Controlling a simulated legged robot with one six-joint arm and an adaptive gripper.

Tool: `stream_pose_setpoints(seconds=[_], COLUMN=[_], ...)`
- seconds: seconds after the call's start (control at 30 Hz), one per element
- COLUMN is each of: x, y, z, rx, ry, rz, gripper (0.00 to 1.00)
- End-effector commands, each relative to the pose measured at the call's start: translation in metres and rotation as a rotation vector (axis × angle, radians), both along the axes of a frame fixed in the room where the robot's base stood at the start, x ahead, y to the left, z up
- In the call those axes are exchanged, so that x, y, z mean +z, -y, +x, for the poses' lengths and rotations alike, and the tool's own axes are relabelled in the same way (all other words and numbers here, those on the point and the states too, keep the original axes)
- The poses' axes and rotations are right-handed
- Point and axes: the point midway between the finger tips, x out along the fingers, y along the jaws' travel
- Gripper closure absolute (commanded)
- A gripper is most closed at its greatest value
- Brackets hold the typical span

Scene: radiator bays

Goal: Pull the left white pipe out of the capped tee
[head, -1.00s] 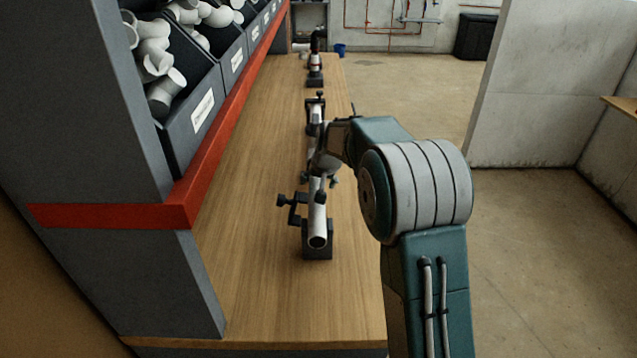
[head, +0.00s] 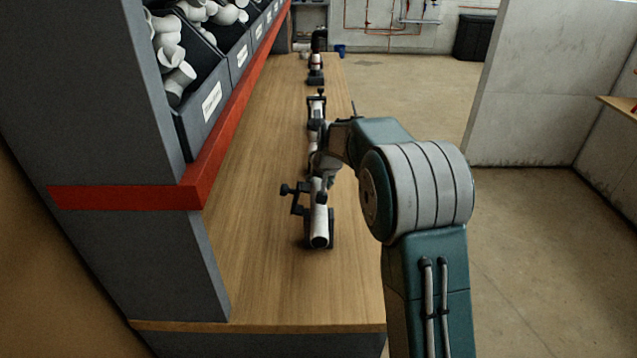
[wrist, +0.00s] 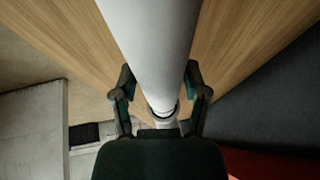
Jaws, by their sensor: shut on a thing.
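The near white pipe (head: 319,222) lies lengthwise along the bench in a dark clamp stand (head: 298,203), its open end toward me in the head view. My gripper (head: 322,168) is shut around the pipe's farther part. In the wrist view, the white pipe (wrist: 150,40) runs between the two fingers of my gripper (wrist: 160,88), one on each side. A dark ring and a short white piece show at the pipe's far end there. The tee is mostly hidden behind my gripper and arm, and I cannot tell whether the pipe still sits in it.
Another white pipe with dark clamps (head: 316,108) stands farther along the wooden bench (head: 260,270). Bins of white fittings (head: 205,105) line the left behind a red rail (head: 225,135). A dark upright fitting (head: 317,65) stands at the bench's far end. Open floor is at right.

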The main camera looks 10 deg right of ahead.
Motion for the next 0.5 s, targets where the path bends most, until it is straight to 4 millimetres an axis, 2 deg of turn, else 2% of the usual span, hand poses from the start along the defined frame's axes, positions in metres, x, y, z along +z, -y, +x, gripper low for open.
stream_pose_setpoints(seconds=[0.3, 0.33, 0.37, 0.4, 0.5], x=[-0.0027, -0.0027, -0.0028, -0.0026, -0.002], y=[-0.0012, -0.0012, -0.0013, -0.0012, -0.0011], z=[-0.0031, -0.003, -0.003, -0.0026, -0.0018], rx=[0.002, 0.002, 0.002, 0.002, 0.002], ry=[-0.013, -0.013, -0.013, -0.012, -0.009], rz=[0.002, 0.002, 0.002, 0.001, 0.002], gripper=[1.0, 0.29, 0.16, 0.08, 0.08])
